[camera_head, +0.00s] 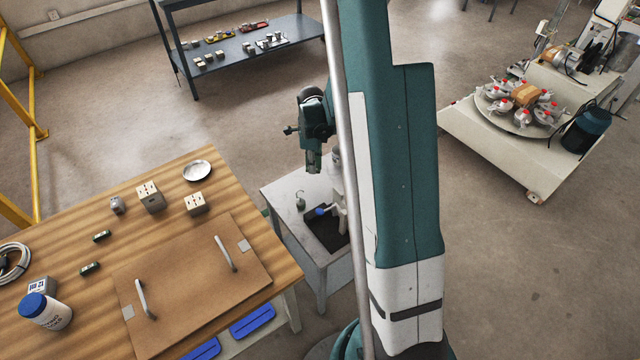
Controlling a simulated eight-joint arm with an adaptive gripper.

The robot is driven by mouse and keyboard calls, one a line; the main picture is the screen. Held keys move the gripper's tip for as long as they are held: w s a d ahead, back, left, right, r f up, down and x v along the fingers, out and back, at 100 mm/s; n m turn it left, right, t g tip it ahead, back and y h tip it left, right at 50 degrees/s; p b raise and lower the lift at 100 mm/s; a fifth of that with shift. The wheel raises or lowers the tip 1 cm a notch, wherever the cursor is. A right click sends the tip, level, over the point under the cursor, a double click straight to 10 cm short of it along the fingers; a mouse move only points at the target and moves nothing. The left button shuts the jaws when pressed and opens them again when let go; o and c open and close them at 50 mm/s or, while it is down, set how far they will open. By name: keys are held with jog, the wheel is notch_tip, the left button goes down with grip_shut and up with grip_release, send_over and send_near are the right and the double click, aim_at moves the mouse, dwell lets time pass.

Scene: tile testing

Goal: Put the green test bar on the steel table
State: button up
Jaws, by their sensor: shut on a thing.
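My gripper (313,166) hangs pointing down above the small grey metal-topped table (282,194), apart from its top. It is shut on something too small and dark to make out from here. Two small dark green pieces, one farther back (102,235) and one nearer (90,268), lie on the wooden bench at the left; I cannot tell whether either is the green test bar. The small grey table looks like the steel table. Its right part is hidden behind my arm.
The small table holds a black mat (326,232), a blue-tipped item (321,211) and a small metal hook-shaped piece (300,198). The wooden bench (190,228) holds blocks, a dish, a board with handles and a blue-lidded tub (46,311). A dark table (215,75) stands behind.

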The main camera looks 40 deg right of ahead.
send_over(314, 185)
jog(key=shift+w+f+b, duration=0.1)
jog(key=shift+f+b, duration=0.3)
jog(key=shift+f, duration=1.65)
jog(key=shift+f, duration=0.1)
jog(key=shift+f+b, duration=0.55)
jog(key=shift+f, duration=1.2)
jog(key=shift+f, duration=0.15)
jog(key=o, duration=0.7)
jog(key=shift+o, duration=0.2)
jog(key=shift+a+r+p, duration=0.1)
jog(key=shift+r+p, duration=1.35)
jog(key=shift+r, duration=4.7)
